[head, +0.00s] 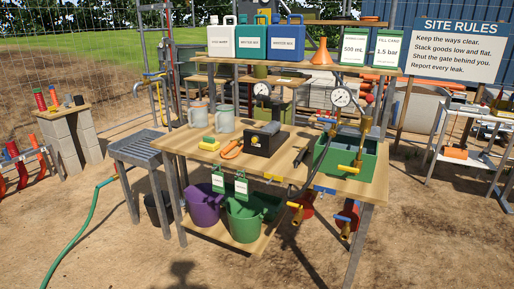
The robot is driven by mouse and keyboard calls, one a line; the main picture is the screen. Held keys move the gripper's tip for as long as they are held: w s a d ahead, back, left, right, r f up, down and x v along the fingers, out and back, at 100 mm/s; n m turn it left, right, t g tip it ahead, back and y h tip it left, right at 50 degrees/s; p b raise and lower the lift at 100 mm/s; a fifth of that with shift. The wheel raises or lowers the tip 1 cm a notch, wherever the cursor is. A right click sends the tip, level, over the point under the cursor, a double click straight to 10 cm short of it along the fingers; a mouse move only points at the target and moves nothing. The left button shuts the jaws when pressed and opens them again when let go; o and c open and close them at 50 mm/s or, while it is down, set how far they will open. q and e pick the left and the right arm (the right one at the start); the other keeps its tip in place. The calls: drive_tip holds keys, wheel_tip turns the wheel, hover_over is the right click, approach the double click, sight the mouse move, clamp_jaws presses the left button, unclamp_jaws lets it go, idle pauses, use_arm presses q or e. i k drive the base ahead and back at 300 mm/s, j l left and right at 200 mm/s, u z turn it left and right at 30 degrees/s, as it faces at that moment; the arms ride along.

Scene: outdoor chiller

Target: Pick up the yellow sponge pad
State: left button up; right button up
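Neither of my grippers shows in this view.
A black box (262,143) with a gauge behind it and a green tub (362,165) with brass valves stand further right on the bench. A slatted grey stand (142,150) adjoins the left. Purple (204,206) and green buckets (245,220) sit on the lower shelf.

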sight(208, 143)
drive_tip(key=i+j+u, duration=0.1)
drive_tip(key=j, duration=0.3)
drive_tip(key=i+j+u, duration=0.1)
drive_tip(key=j, duration=0.25)
drive_tip(key=u, duration=2.3)
drive_tip(key=z, duration=2.35)
drive_tip(key=i+j+z, duration=0.1)
drive_tip(key=i+j, duration=0.25)
